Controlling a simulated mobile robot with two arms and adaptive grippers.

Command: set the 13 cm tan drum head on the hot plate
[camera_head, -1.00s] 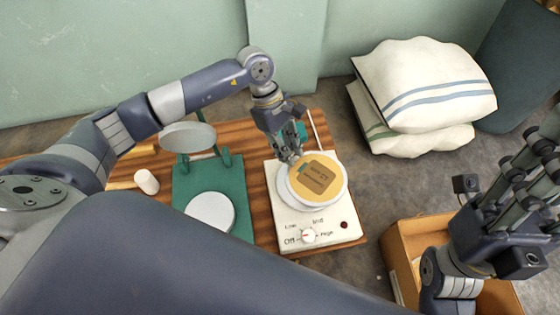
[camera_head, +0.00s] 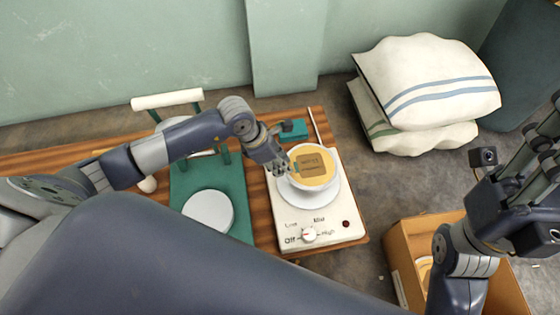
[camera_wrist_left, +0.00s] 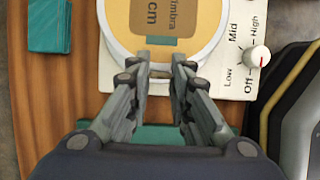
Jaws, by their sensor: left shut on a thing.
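The tan drum head (camera_head: 313,166), with a pale rim and a brown label, appears raised over the round white plate (camera_head: 318,200) of the hot plate (camera_head: 346,212). My left gripper (camera_head: 284,167) is shut on the drum head's left edge. In the left wrist view, the fingertips (camera_wrist_left: 160,66) are at the near rim of the drum head (camera_wrist_left: 188,42). Its label is partly readable, with "cm"; the number is cut off. The hot plate's knob (camera_head: 309,235) points toward Off. My right gripper (camera_head: 525,165) is at the right edge, its fingertips cut off.
A green press (camera_head: 238,185) with a white disc (camera_head: 209,211) and a white handle bar (camera_head: 167,99) stands left of the hot plate. A teal block (camera_head: 294,130) lies behind it. A cardboard box (camera_head: 402,250) is at lower right; stacked sacks (camera_head: 425,95) are behind.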

